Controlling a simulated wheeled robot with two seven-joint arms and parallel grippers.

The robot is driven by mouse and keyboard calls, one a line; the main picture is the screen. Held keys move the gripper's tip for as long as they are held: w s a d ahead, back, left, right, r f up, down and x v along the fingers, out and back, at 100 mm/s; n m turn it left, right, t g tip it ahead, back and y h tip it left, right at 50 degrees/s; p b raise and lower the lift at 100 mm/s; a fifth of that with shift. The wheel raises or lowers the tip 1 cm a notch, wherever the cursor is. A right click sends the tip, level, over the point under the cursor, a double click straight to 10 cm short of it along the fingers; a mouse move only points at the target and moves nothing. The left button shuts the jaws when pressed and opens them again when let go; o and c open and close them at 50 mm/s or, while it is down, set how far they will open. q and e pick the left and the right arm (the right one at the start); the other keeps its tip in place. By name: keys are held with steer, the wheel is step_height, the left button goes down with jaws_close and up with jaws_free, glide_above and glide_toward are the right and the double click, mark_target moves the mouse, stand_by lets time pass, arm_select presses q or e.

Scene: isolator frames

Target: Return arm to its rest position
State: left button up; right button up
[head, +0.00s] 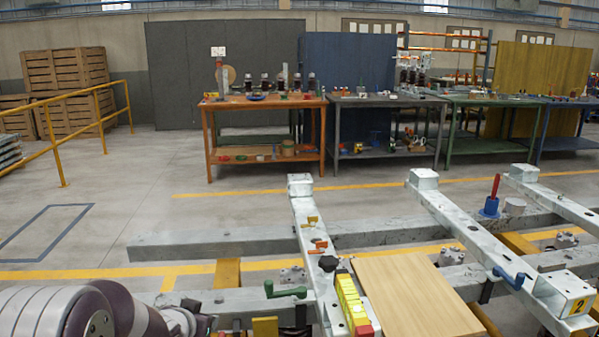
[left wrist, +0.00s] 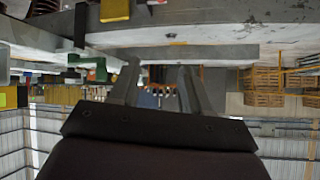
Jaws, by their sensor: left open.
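My left arm (head: 95,312) enters the head view at the bottom left, beside the grey steel frame (head: 305,222). Its gripper end lies near the picture's lower edge, and the fingers are not clear there. In the left wrist view, which looks upside down, my left gripper (left wrist: 160,85) shows two grey fingers spread apart. Nothing is held between them; the far workshop shows through the gap. My right arm and gripper are in neither view.
A green-handled clamp (head: 285,290) sits on the frame near my left arm. A yellow block row (head: 350,300) and a wooden board (head: 415,295) lie to its right. A blue part with a red handle (head: 490,205) stands on the far beam. Open floor (head: 110,215) lies left.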

arm_select(q)
steer(key=s+d+f+n+g, duration=0.1)
steer(key=s+f+g, duration=0.15)
steer(key=s, duration=0.65)
steer(key=s+d+f+n+g+y, duration=0.15)
steer(key=s+g, duration=0.25)
steer(key=s, duration=0.5)
steer(key=s+d+f+g+h, duration=0.1)
steer(key=s+f+g, duration=0.15)
steer(key=s, duration=0.65)
step_height(320, 180, up, 21)
steer(key=p, duration=2)
steer(key=shift+w+a+f, duration=0.2)
steer(key=shift+w+a, duration=0.1)
steer(key=shift+w, duration=0.05)
